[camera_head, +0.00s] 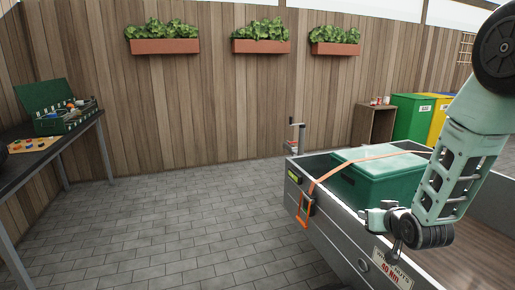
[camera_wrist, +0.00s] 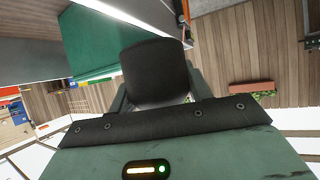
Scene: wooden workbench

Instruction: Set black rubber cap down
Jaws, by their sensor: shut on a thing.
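The black rubber cap (camera_wrist: 155,72) is a dark rounded block in the wrist view. It sits between the two fingers of my gripper (camera_wrist: 156,92), which are shut on it. The cap hides most of the space between the fingers. In the head view, my arm reaches down from the upper right and its end is above the near side of the grey trailer (camera_head: 335,222). I cannot clearly make out the cap there.
A green lidded box (camera_head: 375,182) sits in the trailer under an orange strap (camera_head: 330,172), close to my arm; the box also shows in the wrist view (camera_wrist: 95,42). A dark workbench (camera_head: 50,142) with an open green toolbox (camera_head: 48,97) stands left. The paved floor between is clear.

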